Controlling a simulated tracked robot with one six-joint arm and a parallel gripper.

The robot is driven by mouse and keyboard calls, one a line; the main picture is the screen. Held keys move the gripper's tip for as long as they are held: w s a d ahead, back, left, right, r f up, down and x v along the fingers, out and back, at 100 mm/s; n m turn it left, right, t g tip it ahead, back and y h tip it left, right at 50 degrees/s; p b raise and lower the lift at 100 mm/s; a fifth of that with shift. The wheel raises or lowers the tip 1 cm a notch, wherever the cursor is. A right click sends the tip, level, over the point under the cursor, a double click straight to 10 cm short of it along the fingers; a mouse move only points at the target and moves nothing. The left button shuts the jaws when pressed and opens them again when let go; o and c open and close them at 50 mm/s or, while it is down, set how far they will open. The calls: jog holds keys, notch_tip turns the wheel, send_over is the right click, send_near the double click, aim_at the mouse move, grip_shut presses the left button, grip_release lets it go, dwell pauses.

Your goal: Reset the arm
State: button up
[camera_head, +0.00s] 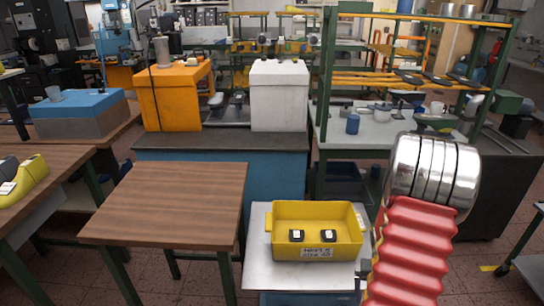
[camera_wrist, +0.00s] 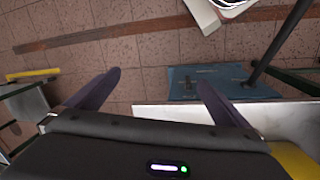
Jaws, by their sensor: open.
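My gripper (camera_wrist: 159,78) shows in the wrist view with its two dark fingers spread wide apart. Nothing is between them; the brown tiled floor (camera_wrist: 125,45) shows beyond the gap. The gripper cannot be made out in the head view. The yellow crate (camera_head: 285,211) stands on a white-topped stand (camera_head: 257,270) in the head view, with two small black-and-white items at its front. The crate's label is too small to read surely.
A bare brown wooden table (camera_head: 165,200) stands left of the crate. Yellow and grey shoe lasts (camera_head: 30,172) lie on another table at far left. Behind are an orange cabinet (camera_head: 168,95), a white cabinet (camera_head: 279,100) and a green-framed rack (camera_head: 325,75). A blue panel (camera_wrist: 205,82) lies low in the wrist view.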

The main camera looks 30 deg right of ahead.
jog(key=w+a+r+n+t, duration=0.2)
jog(key=a+r+n+t, duration=0.1)
jog(key=a+r, duration=1.3)
jog(key=w+a+r+n+t+y, duration=0.1)
jog(key=a+r+n+t, duration=0.3)
jog(key=a+r, duration=1.3)
jog(key=w+a+n, duration=0.1)
jog(key=a+n, duration=0.1)
jog(key=a, duration=0.6)
jog(key=shift+r, duration=0.2)
jog(key=shift+w+d, duration=0.1)
